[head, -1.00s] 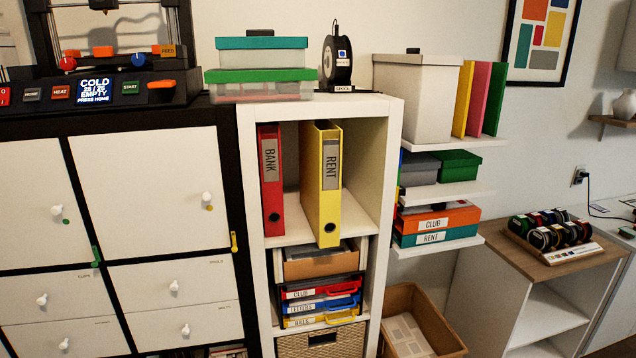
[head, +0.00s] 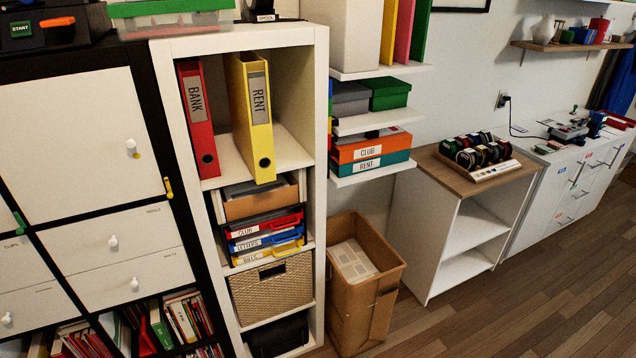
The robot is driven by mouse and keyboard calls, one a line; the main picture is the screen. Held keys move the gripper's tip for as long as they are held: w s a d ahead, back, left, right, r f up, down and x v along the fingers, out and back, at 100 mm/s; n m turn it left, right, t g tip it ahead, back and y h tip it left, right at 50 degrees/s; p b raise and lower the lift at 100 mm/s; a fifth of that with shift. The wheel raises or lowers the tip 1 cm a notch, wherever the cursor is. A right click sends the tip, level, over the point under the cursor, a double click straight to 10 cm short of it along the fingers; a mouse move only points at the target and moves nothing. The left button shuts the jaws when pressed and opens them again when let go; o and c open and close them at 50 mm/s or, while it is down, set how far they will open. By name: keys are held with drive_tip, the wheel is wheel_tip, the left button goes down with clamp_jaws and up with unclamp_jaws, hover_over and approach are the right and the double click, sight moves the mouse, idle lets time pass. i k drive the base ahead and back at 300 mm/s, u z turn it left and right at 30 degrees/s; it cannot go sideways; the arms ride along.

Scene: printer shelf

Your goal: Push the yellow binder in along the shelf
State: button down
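The yellow binder (head: 260,142) stands upright in the top open compartment of the tall white shelf (head: 320,105). It has a grey spine label reading RENT and a dark finger hole low on the spine. Its spine reaches the front edge of the compartment floor and appears to stick out a little past it. A red binder (head: 205,140) labelled BANK stands upright to its left, with a gap between them. To the right of the yellow binder the compartment is empty. My gripper is not in the head view.
Below are a cardboard box (head: 258,203), red, blue and yellow trays, and a wicker basket (head: 275,290). An open brown carton (head: 385,285) stands on the floor right of the shelf. Small wall shelves (head: 375,120) hold boxes there. Wooden floor (head: 500,320) is clear at lower right.

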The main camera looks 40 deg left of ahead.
sight(246, 80)
drive_tip(key=z, duration=0.8)
drive_tip(key=k, duration=2.4)
drive_tip(key=u, duration=1.6)
drive_tip(key=i, duration=1)
drive_tip(key=u, duration=0.05)
